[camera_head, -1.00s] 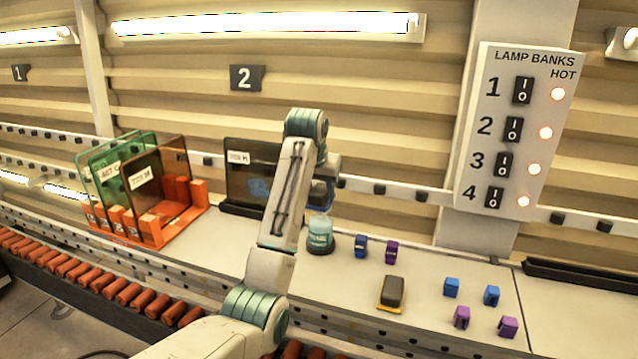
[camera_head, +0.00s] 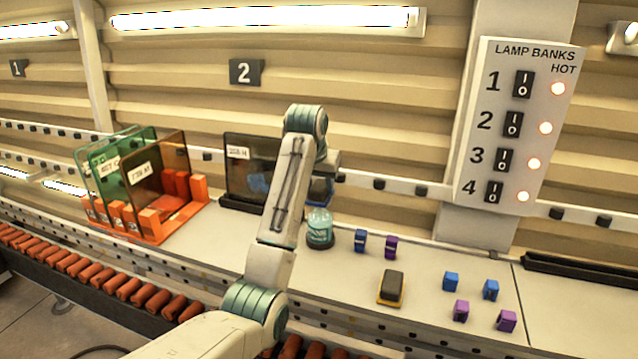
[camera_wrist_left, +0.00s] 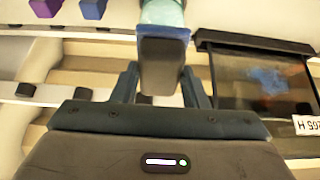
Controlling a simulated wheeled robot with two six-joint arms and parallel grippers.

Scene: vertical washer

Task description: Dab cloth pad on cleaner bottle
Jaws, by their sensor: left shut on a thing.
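The cleaner bottle (camera_head: 319,229) is a short teal container with a dark base, upright on the bench just right of my left arm. The cloth pad (camera_wrist_left: 163,33) is a blue pad on a grey block-shaped handle. My left gripper (camera_wrist_left: 160,87) is shut on the handle, with one finger on each side. In the left wrist view the pad overlaps the end of the teal bottle (camera_wrist_left: 163,10); I cannot tell if they touch. In the head view my forearm hides most of the gripper, and a little blue of the pad (camera_head: 322,191) shows above the bottle. My right gripper is out of view.
A dark glass pane (camera_head: 238,178) with a blue smudge stands behind my arm. An orange rack (camera_head: 183,215) holds panes at left. Small blue and purple clips and a dark block on a yellow base (camera_head: 391,288) lie at right. Rollers run along the front.

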